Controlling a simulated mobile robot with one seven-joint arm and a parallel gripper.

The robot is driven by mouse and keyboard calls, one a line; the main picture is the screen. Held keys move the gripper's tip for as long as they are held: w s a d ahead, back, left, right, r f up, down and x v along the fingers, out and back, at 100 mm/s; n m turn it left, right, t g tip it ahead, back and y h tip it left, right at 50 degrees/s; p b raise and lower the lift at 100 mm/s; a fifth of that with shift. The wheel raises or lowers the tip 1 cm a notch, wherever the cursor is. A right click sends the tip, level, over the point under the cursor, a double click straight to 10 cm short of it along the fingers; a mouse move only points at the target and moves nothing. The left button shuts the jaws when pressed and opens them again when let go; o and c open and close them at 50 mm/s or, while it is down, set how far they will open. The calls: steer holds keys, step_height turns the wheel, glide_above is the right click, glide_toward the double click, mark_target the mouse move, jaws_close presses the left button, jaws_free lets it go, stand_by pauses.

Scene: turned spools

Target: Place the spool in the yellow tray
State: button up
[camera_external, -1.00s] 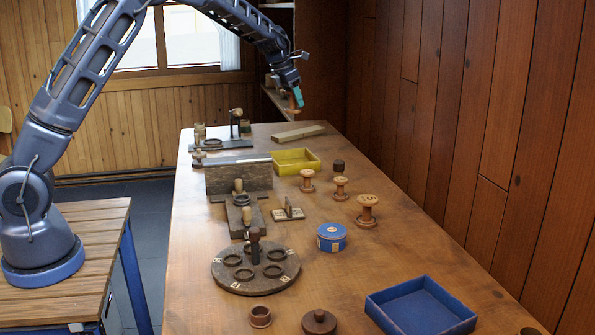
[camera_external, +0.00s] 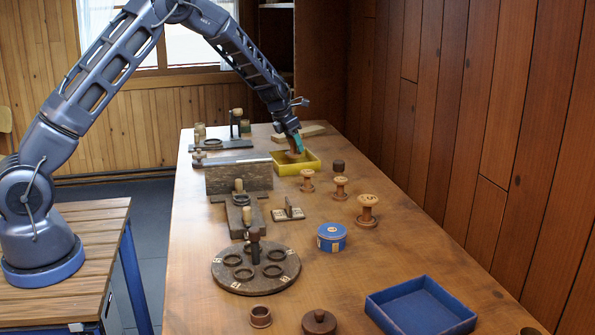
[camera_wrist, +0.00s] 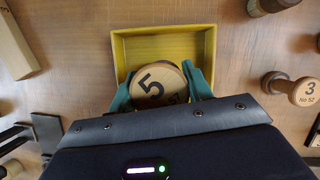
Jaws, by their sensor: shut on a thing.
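The spool (camera_wrist: 158,84) is wooden with a flat round end marked 5 in the wrist view. My gripper (camera_wrist: 160,90) is shut on it, with a teal finger on each side. The yellow tray (camera_wrist: 164,30) lies beneath and around the spool in the wrist view. In the external view, my gripper (camera_external: 294,148) is low over the yellow tray (camera_external: 312,168), and the spool (camera_external: 294,154) is mostly hidden by the fingers. I cannot tell whether the spool touches the tray floor.
Several other spools stand on the table, one (camera_external: 367,211) at the right and one marked 3 (camera_wrist: 303,92) beside the tray. A dark knob (camera_external: 338,165) and a wooden block (camera_external: 318,131) stand near the tray. A blue tray (camera_external: 421,307) is at the front right.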

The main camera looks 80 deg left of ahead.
mark_target(295, 152)
steer(key=shift+f, duration=1.65)
steer(key=shift+f, duration=0.1)
steer(key=o, duration=1)
steer(key=shift+c, duration=0.2)
steer(key=v, duration=1.2)
